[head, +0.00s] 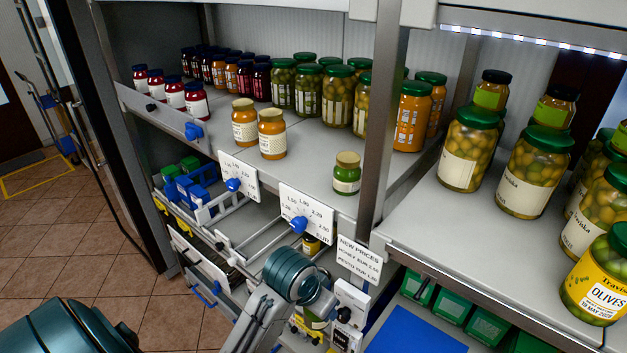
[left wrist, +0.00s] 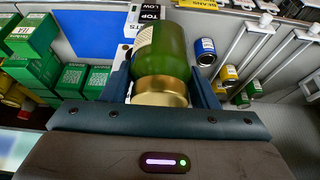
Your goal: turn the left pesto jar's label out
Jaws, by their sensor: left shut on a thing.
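My left gripper (left wrist: 163,72) is shut on a green pesto jar (left wrist: 165,48) in the left wrist view. The jar's gold lid (left wrist: 160,92) points toward the camera, and a strip of its pale label shows on the left side of the glass. In the head view my left wrist is low in front of the lower shelves and largely hides the jaws. Another green jar (head: 346,175) with a gold lid stands upright on the upper shelf edge, its white and green label partly facing out. My right gripper is not in view.
Two amber honey jars (head: 272,134) stand left of the shelf jar. A new-prices sign (head: 359,262) and price cards (head: 305,214) with blue knobs hang at the shelf front. A blue mat (head: 415,335) and green boxes (head: 487,327) lie lower right. Small jars (left wrist: 229,72) stand near wire dividers.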

